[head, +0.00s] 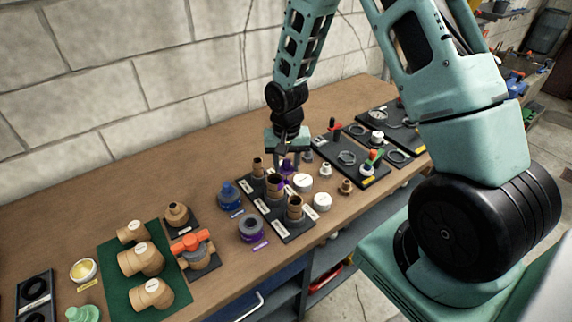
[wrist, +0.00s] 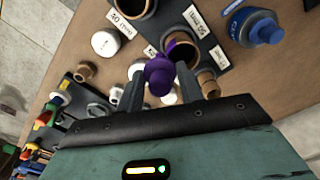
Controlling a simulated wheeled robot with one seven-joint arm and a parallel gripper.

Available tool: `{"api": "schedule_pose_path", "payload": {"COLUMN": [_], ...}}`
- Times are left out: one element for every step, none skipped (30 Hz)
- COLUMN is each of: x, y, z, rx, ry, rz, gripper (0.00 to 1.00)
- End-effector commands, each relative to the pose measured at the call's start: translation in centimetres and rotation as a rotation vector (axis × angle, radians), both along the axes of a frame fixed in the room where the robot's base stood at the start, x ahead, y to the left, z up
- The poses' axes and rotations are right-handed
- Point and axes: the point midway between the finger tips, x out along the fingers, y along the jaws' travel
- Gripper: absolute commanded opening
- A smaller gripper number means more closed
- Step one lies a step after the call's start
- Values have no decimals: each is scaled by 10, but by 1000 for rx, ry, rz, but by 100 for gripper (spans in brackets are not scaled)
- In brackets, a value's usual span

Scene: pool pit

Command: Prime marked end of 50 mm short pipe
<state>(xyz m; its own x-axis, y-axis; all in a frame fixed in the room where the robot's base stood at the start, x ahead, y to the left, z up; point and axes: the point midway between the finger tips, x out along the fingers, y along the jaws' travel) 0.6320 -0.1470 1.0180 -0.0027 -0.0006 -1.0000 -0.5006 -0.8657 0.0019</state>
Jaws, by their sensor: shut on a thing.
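My gripper (head: 287,160) is shut on a purple cap-like applicator (wrist: 160,76), held above the black pipe tray (head: 250,188). Short tan pipes stand upright in the tray: a back one (head: 258,166), a middle one (head: 273,184) and a front one (head: 294,208). Purple shows on the middle pipe's right side, and at a pipe mouth (wrist: 180,50) just beyond the applicator in the wrist view. I cannot tell whether applicator and pipe touch. A purple-banded can (head: 251,229) with a dark top stands left of the tray.
A blue capped can (head: 229,196) stands left of the tray, close to the pipes. White caps (head: 302,182) and small tan fittings (head: 346,187) stand to the right. Tool boards (head: 350,155) lie farther right. A valve with an orange handle (head: 190,243) and a green mat (head: 118,290) are left.

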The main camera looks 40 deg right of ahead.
Motion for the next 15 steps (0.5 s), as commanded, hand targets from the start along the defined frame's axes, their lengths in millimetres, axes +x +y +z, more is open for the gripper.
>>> {"api": "schedule_pose_path", "payload": {"x": [1,1,2,3,4,5,6,7,8,8,8,9,10,11,12], "y": [0,-1,-1,-2,-2,-3,-3,-4,-4,-4,-4,-4,-5,-5,-5], "z": [0,0,0,0,0,0,0,0,0,0,0,0,0,0,0], "rx": [0,0,0,0,0,-1,-1,-1,0,0,0,0,0,-1,0], "ry": [0,0,0,0,0,-1,-1,-1,-1,-1,-1,-1,-1,-1,0], "rz": [0,0,-1,-1,-1,0,0,0,1,1,1,1,1,0,0], "gripper": [22,22,22,22,22,22,22,22,22,22,22,22,22,22,22]}}
